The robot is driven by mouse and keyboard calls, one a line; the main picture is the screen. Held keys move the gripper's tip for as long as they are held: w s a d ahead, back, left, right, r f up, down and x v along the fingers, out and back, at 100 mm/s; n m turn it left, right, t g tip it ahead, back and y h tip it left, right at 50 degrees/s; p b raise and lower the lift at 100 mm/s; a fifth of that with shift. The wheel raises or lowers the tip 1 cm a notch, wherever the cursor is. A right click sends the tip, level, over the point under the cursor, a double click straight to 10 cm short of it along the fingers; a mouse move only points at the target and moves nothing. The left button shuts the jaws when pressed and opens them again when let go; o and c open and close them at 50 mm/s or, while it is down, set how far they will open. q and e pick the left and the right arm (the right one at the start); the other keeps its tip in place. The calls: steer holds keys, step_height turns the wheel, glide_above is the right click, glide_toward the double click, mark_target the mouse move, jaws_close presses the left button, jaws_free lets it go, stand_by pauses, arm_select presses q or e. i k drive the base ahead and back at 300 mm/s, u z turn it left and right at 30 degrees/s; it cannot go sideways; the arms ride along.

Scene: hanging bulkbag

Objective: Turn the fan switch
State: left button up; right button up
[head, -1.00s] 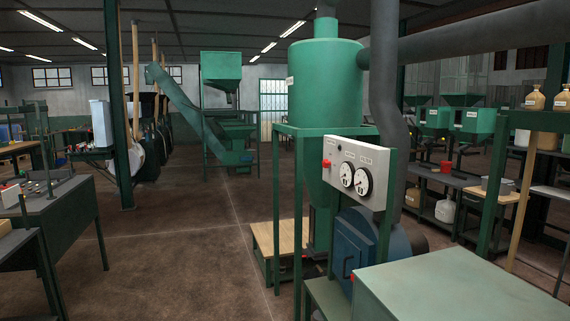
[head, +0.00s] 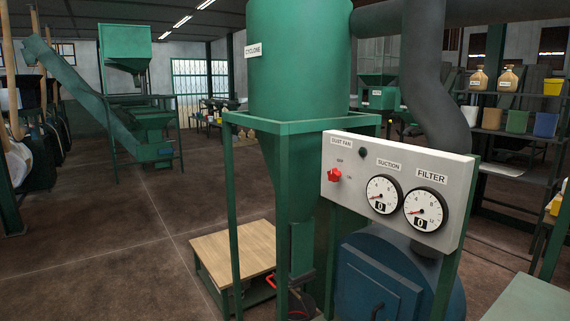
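The fan switch is a red knob (head: 334,175) on the left part of a pale grey control panel (head: 396,225), under a label reading "DUST FAN". Small position marks stand above and right of the knob, too small to read surely. A dark round lamp (head: 362,153) sits above and right of the knob. Two round dials, a suction gauge (head: 383,195) and a filter gauge (head: 426,210), sit to its right, each with a display that appears to read 0. Neither of my grippers shows in the head view.
The panel stands in front of a green cyclone (head: 300,70) in a green frame. A blue fan housing (head: 375,280) is below the panel. A low wooden-topped platform (head: 235,252) stands at lower left. A green surface (head: 530,300) fills the lower right corner. Floor at left is open.

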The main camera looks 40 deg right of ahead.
mark_target(334, 176)
steer(key=i, duration=0.9)
steer(key=z, duration=3.05)
